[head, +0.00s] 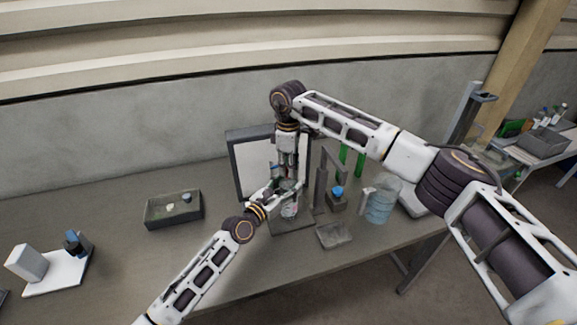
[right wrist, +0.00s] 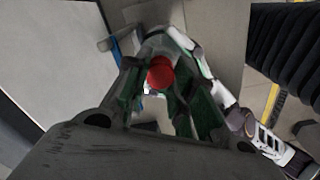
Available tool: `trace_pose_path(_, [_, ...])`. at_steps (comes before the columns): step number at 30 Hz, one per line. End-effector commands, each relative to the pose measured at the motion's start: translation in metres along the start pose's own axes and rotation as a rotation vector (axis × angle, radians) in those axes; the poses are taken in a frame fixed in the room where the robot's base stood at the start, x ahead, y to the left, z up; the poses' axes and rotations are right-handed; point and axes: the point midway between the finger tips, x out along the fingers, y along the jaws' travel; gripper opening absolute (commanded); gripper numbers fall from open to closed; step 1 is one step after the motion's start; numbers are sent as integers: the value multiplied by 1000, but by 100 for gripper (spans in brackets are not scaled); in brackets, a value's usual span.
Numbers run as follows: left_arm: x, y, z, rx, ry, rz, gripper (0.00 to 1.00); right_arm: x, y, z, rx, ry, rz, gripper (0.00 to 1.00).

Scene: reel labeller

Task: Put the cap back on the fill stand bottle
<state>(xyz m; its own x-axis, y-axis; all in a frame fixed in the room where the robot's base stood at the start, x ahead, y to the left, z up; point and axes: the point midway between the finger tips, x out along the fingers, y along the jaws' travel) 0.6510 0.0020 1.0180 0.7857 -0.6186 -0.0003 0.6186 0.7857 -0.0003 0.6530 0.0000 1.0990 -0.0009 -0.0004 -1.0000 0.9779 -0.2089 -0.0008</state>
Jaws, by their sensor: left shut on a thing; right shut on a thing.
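A red cap (right wrist: 160,74) sits between the fingers of my right gripper (right wrist: 165,88) in the right wrist view. In the head view my right gripper (head: 287,172) points straight down over the fill stand. My left gripper (head: 281,188) reaches in from the lower left just below it and is shut on the bottle (head: 290,209), of which only a small pale part shows above the stand base (head: 292,226). The left arm also shows behind the cap in the right wrist view. The bottle's mouth is hidden, so I cannot tell whether the cap touches it.
A framed panel (head: 246,172) stands close behind the grippers. To the right are a grey post (head: 321,183), a blue-topped bottle (head: 337,191), a small tray (head: 335,235) and a clear blue jug (head: 379,206). A bin (head: 173,212) with small items lies left.

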Motion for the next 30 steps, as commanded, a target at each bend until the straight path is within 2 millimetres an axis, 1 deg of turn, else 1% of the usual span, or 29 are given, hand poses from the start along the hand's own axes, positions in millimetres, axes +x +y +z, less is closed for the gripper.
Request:
trace_pose_path(6, [0, -1, 0, 0, 0, -1, 0, -1, 1, 0, 143, 2, 2, 16])
trace_pose_path(10, [0, -1, 0, 0, 0, -1, 0, -1, 1, 0, 172, 2, 2, 16])
trace_pose_path(17, [0, -1, 0, 0, 0, -1, 0, -1, 1, 0, 173, 2, 3, 16])
trace_pose_path(18, [0, -1, 0, 0, 0, -1, 0, -1, 1, 0, 172, 2, 3, 26])
trace_pose_path(23, [0, -1, 0, 0, 0, -1, 0, 0, 1, 0, 171, 2, 2, 47])
trace_pose_path(30, [0, -1, 0, -1, 0, -1, 0, 0, 0, 0, 170, 1, 1, 47])
